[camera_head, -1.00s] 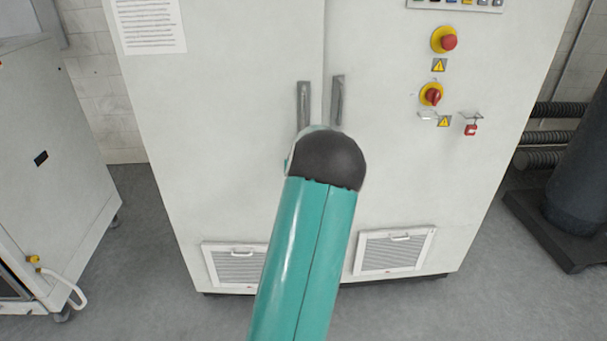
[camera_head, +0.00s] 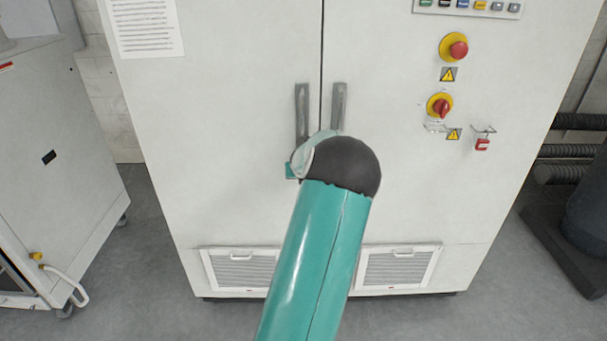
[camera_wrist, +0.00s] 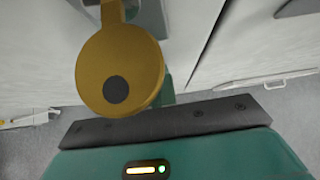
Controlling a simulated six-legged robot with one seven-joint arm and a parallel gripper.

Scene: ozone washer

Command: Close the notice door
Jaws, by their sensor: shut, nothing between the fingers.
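The notice door (camera_head: 225,150) is the left door of the white cabinet, with a printed sheet (camera_head: 145,27) at its top left. It looks about flush with the right door (camera_head: 400,190), with a thin dark seam between them. Its grey handle (camera_head: 302,112) stands beside the right door's handle (camera_head: 339,103). My teal arm hides the lower seam in the head view. My gripper (camera_wrist: 118,85) shows in the wrist view as a yellow rounded part, shut and empty, in front of the doors left of the seam. I cannot tell whether it touches the door.
Red and yellow switches (camera_head: 453,47) are on the right door. A white machine (camera_head: 50,150) stands at left, and dark hoses (camera_head: 575,150) are at right. Grey floor lies open between.

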